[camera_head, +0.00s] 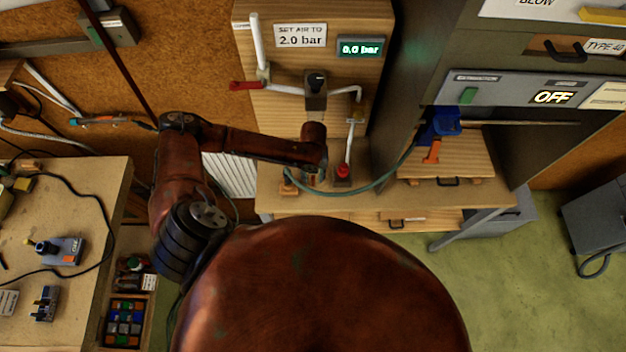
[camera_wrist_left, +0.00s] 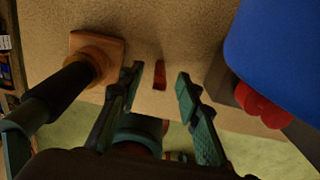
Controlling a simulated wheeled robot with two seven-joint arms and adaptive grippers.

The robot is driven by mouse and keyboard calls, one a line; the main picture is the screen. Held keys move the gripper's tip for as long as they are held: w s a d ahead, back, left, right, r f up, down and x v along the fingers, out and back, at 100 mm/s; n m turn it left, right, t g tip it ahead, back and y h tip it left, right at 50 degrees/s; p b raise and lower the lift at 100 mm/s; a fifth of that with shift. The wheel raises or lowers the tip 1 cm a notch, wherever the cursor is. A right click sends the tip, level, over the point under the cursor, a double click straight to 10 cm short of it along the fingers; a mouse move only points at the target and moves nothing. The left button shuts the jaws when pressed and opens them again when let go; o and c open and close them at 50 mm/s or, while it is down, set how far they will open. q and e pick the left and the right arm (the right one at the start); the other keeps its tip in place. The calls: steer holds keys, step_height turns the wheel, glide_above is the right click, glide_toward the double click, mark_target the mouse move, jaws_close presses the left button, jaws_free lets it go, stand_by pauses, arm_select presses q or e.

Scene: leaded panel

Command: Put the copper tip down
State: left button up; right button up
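A small reddish-brown piece (camera_wrist_left: 160,75), which looks like the copper tip, is on the tan bench top in the left wrist view. It lies between and just beyond the fingertips of my left gripper (camera_wrist_left: 157,88). The two green fingers stand apart, with a gap on both sides of the piece, so the gripper is open. In the head view my left gripper (camera_head: 313,178) is at the bench below the wooden panel, mostly hidden under my arm. I cannot make out the tip there. My right gripper is not in view.
A wooden block with a black-handled tool (camera_wrist_left: 95,58) stands left of the fingers. A blue object (camera_wrist_left: 280,50) with a red knob (camera_wrist_left: 262,107) is close on the right. The wooden panel (camera_head: 300,110) with a red lever (camera_head: 246,85) rises behind. A cluttered table (camera_head: 60,180) is left.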

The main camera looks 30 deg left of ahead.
arm_select(q)
jaws_close()
steer(key=shift+r, duration=0.2)
stand_by(0.5)
